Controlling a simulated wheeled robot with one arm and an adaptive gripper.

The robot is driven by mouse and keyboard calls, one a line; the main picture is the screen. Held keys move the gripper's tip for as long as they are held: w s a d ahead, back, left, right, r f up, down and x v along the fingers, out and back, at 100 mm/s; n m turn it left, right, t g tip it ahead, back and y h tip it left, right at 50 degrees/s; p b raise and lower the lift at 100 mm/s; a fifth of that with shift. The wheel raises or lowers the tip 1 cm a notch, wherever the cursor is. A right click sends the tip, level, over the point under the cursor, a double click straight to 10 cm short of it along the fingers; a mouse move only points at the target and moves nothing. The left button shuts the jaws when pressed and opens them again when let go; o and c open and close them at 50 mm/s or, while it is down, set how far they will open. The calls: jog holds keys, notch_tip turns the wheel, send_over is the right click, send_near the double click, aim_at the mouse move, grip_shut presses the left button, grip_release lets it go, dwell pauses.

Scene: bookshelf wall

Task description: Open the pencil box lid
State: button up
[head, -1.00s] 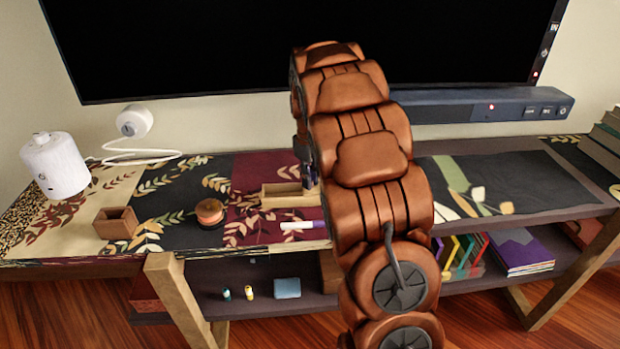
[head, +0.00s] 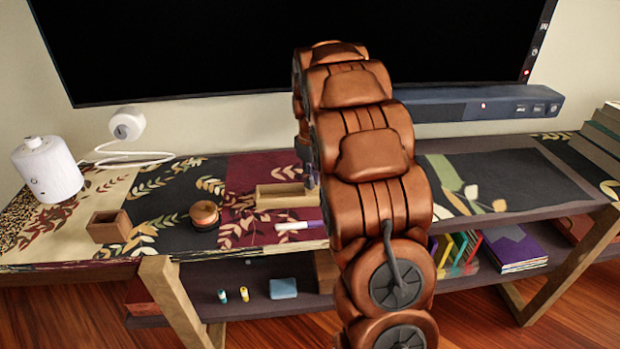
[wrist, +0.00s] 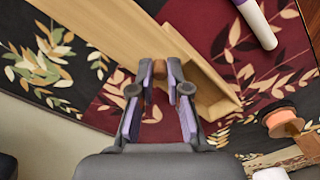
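The pencil box (head: 285,196) is a long, pale wooden box on the dark red leaf-pattern cloth. In the head view its left part looks open at the top, and its right end is hidden behind my arm. In the wrist view the open trough (wrist: 215,98) lies right of my gripper, and a flat wooden slab (wrist: 95,18), which looks like its lid, runs to the upper left. My gripper (wrist: 160,76) is at the box's edge with its fingers apart. A small brown patch shows between the fingertips; I cannot tell whether they touch it.
A white marker (head: 298,226) lies in front of the box. A round orange-topped object (head: 204,213) and a small brown open box (head: 109,226) stand to the left, beyond them a white canister (head: 48,170). A screen and dark soundbar (head: 487,106) are behind.

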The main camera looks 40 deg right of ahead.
jog(key=o, duration=0.4)
jog(key=shift+o, duration=0.2)
notch_tip(320, 180, up, 12)
dwell(0.5)
jog(key=shift+a, duration=0.1)
dwell(0.4)
jog(key=s+a+f+m+g, duration=0.1)
jog(key=s+a+f+m, duration=0.15)
jog(key=s+a, duration=1.25)
jog(key=s+a+f+g, duration=0.1)
jog(key=s+a+f, duration=0.3)
jog(key=s, duration=0.6)
jog(key=s+a+f+g, duration=0.1)
jog(key=s+a+f, duration=0.3)
jog(key=s, duration=0.6)
notch_tip(320, 180, up, 21)
jog(key=t+p, duration=0.1)
jog(key=p, duration=1.8)
jog(key=shift+f, duration=0.2)
